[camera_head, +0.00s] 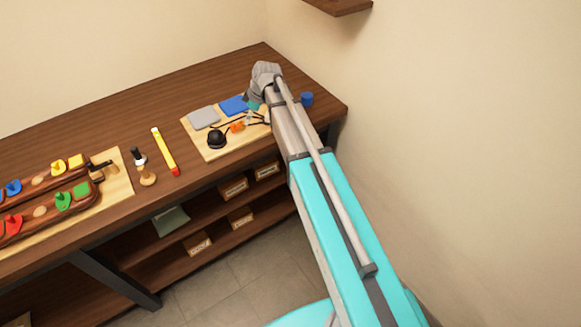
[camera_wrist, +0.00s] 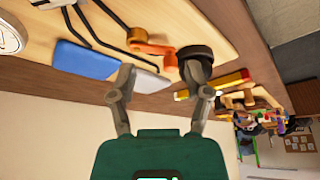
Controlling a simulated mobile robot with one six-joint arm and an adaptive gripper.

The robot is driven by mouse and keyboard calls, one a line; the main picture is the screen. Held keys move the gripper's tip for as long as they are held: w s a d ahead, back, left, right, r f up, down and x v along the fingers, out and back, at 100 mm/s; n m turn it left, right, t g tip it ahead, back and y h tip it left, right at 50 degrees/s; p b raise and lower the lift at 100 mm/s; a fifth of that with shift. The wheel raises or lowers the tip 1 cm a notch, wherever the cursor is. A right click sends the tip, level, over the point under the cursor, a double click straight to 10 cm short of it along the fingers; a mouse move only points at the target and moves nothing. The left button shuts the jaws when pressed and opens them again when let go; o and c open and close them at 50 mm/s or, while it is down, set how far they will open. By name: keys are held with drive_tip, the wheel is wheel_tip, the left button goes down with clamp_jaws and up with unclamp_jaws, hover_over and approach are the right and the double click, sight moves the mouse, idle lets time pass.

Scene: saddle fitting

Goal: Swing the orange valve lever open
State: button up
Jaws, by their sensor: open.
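The orange valve lever (camera_head: 237,127) is on a light wooden board (camera_head: 213,153) at the right part of the bench. In the wrist view the orange lever (camera_wrist: 150,45) lies beyond my fingertips, with a rounded end and a bent arm. A black round part (camera_wrist: 196,52) sits beside it, partly behind my right-hand finger; it also shows in the head view (camera_head: 216,139). My gripper (camera_wrist: 158,72) is open, with nothing between its fingers. In the head view my gripper (camera_head: 254,112) is small and partly hidden by my arm, above the board's right side.
A grey pad (camera_head: 203,117) and blue pad (camera_head: 234,105) lie on the board. Thin dark rods (camera_wrist: 95,22) show near the lever. A yellow bar (camera_head: 165,152), a blue cup (camera_head: 306,99) and a tray of coloured pieces (camera_head: 45,190) are on the bench. A wall stands right.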

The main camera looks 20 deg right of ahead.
drive_tip(key=shift+p+v, duration=3.95)
drive_tip(key=shift+v, duration=0.7)
drive_tip(key=s+d+f+m+h+b, duration=0.1)
drive_tip(key=s+f+m+b, duration=0.2)
drive_tip(key=s, duration=0.4)
drive_tip(key=s+d+f+m+g+h+b, duration=0.1)
drive_tip(key=s+f+m+b, duration=0.3)
drive_tip(key=s, duration=0.4)
drive_tip(key=s+d+f+m+g+h+b, duration=0.1)
drive_tip(key=s+d+f+m+h+b, duration=0.1)
drive_tip(key=s+f+m, duration=0.3)
drive_tip(key=s+b, duration=0.1)
drive_tip(key=s, duration=0.2)
drive_tip(key=shift+s+m+b, duration=0.15)
drive_tip(key=shift+m+b, duration=0.15)
drive_tip(key=shift+b, duration=0.1)
